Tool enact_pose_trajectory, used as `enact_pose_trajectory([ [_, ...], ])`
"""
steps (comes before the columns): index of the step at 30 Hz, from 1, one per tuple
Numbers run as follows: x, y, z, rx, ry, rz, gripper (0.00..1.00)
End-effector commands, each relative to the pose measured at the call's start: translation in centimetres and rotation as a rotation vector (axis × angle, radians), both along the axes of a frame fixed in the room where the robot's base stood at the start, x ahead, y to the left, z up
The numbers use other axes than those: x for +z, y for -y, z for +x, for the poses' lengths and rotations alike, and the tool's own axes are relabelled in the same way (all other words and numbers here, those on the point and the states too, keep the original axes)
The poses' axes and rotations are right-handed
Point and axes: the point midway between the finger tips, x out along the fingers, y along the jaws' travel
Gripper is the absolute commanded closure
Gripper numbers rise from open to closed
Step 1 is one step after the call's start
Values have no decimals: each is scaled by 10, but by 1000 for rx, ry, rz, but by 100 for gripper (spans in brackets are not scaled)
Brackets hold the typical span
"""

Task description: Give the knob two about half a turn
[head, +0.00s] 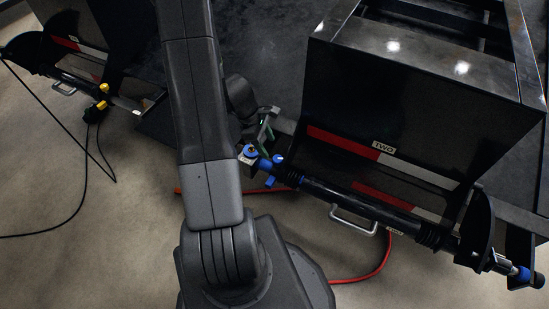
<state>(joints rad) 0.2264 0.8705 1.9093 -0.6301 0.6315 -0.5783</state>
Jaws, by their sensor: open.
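A white label reading "TWO" (384,147) is on the dark frame at the right, at the edge of a red and white stripe. Blue fittings (249,152) sit at the left end of the black bar below it. Another blue round fitting (524,273) is at the bar's right end. I cannot tell which of these is knob two. My arm comes down in front, left of the labelled frame. My gripper (266,124) is partly hidden behind the arm, just above the left blue fittings; it is open. I cannot tell whether it touches anything.
A metal handle (354,221) sticks out below the bar. A red hose (377,266) lies on the floor below. A second dark frame with yellow fittings (103,88) and a black cable (88,150) is at the left.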

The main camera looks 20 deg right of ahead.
Motion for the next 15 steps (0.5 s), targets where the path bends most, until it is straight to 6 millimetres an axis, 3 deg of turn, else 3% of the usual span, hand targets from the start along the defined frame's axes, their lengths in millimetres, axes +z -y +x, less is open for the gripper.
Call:
enact_pose_trajectory([
  [1,-16,4,-4,-2,-3,1,44],
  [6,-45,14,-11,-1,-1,1,44],
  [15,-68,22,-17,0,-1,1,44],
])
